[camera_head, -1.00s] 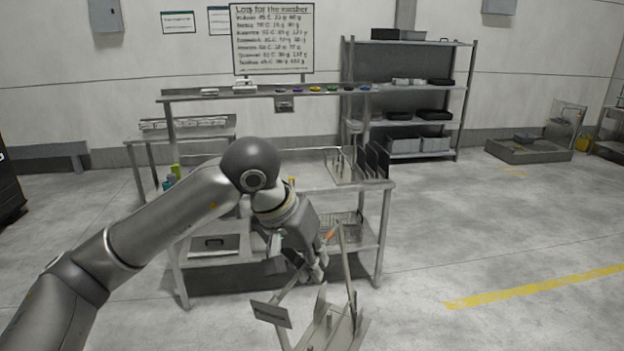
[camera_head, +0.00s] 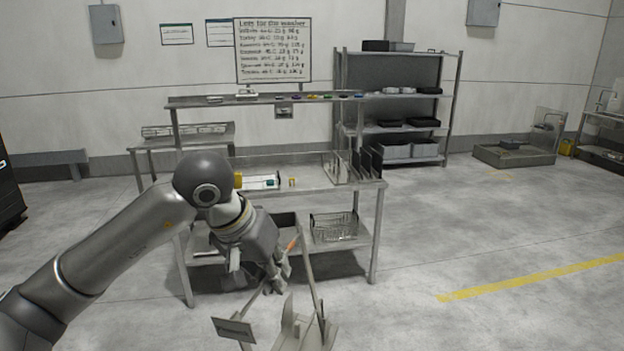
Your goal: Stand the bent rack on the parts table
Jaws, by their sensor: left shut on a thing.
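The bent rack (camera_head: 292,338) is a pale metal frame with upright plates, long thin side bars rising to an orange grip part, and a small dark label plate. It hangs at the bottom centre, partly cut off by the picture's lower edge. My left gripper (camera_head: 277,283) is shut on the rack's upper bars; the exact contact is partly hidden by the gripper. The steel table (camera_head: 365,186), which looks like the parts table, stands behind the gripper and rack. The rack appears in front of it and lower than its top. My right gripper is not in view.
On the tabletop are a white tray with a yellow item (camera_head: 258,181) and dark upright plates (camera_head: 368,160) at the right end. A wire basket (camera_head: 335,226) sits on the lower shelf. A shelving unit (camera_head: 445,95) stands behind.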

